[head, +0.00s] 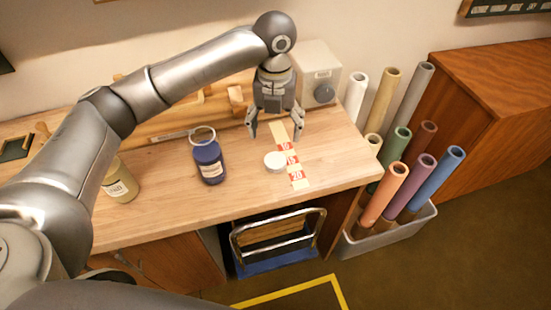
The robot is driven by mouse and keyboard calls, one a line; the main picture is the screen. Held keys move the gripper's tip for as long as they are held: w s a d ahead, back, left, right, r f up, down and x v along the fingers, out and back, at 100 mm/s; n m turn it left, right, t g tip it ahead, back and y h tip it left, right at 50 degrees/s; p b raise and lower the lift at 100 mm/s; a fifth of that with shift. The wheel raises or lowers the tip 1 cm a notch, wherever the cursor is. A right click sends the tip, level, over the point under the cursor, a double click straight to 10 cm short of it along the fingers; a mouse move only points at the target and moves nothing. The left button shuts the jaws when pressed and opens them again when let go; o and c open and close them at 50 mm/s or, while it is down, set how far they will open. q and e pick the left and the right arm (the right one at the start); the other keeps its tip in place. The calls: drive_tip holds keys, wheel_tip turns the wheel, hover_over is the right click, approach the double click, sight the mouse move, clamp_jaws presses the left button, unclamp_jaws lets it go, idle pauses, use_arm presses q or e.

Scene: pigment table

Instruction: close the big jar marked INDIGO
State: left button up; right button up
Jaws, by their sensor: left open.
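A dark blue jar (208,163) with a pale label stands upright on the wooden table. Its round mouth, with a pale rim, shows no lid on it. The label is too small to read. A white round lid (275,162) lies flat on the table to the right of the jar, beside a marked strip. My left gripper (274,136) points down with its fingers spread, empty, behind and above the lid and apart from it. My right gripper is not in view.
A tan jar (120,184) stands at the left, partly hidden by my left arm. The strip (291,158) has red numbered marks. A grey box with a dial (317,72) stands at the back. Coloured rolls (388,186) fill a bin right of the table (240,198).

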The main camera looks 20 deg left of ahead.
use_arm(q)
hover_over(275, 160)
drive_tip(key=f, duration=0.3)
drive_tip(key=w+f, duration=0.1)
drive_tip(key=f, duration=0.1)
drive_tip(key=shift+a+p, duration=0.1)
drive_tip(key=shift+p, duration=0.2)
drive_tip(key=shift+s+f, duration=0.15)
drive_tip(key=shift+f, duration=0.1)
drive_tip(key=f+p, duration=0.1)
drive_tip(key=f, duration=0.2)
drive_tip(key=shift+s+f+p, duration=0.3)
drive_tip(key=shift+s+p, duration=0.05)
drive_tip(key=shift+f, duration=0.5)
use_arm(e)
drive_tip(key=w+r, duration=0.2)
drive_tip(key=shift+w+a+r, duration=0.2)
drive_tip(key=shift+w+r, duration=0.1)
use_arm(q)
drive_tip(key=c, duration=0.9)
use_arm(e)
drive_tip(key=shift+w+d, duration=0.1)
